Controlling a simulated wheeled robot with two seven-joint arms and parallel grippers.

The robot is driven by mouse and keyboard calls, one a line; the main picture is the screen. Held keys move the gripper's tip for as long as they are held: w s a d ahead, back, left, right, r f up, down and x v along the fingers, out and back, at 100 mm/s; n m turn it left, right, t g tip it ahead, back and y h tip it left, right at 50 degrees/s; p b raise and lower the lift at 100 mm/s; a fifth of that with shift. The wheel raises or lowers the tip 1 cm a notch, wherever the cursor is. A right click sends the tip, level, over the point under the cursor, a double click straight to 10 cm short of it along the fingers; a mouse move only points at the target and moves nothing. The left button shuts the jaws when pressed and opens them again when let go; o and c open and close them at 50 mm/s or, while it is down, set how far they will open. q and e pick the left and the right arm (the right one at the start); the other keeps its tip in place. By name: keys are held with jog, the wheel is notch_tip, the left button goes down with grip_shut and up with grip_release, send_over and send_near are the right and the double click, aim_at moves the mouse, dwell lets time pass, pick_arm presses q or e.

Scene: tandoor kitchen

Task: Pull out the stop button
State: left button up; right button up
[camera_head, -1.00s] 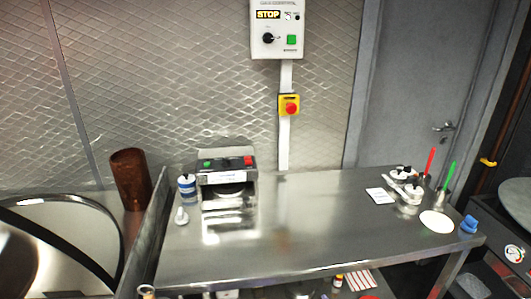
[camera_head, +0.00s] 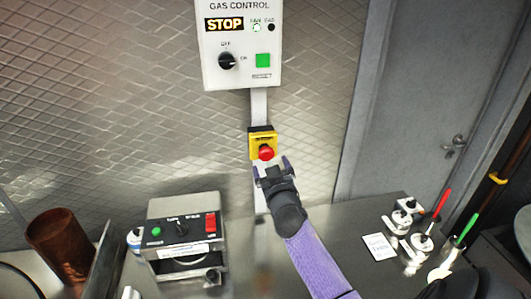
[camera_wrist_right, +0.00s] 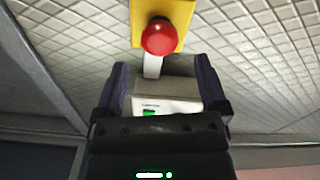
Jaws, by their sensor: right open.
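The stop button is a red mushroom knob (camera_head: 266,153) on a yellow box (camera_head: 262,141), mounted on a white vertical strip on the wall below the gas control panel. My right gripper (camera_head: 271,166) is just below the knob in the head view, its fingers open and pointing up at the wall. In the right wrist view the red knob (camera_wrist_right: 158,37) stands ahead of and above the open fingers (camera_wrist_right: 160,80), with nothing between them. The knob appears apart from the fingers. My left gripper is not in view.
The gas control panel (camera_head: 238,45) is above, with a STOP sign, a black dial and a green button. A brown cylinder (camera_head: 60,243) stands at left.

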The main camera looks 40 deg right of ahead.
aim_at(267, 156)
jog(key=x, duration=0.5)
jog(key=shift+d+f+b, duration=0.1)
jog(key=shift+b, duration=0.2)
grip_shut()
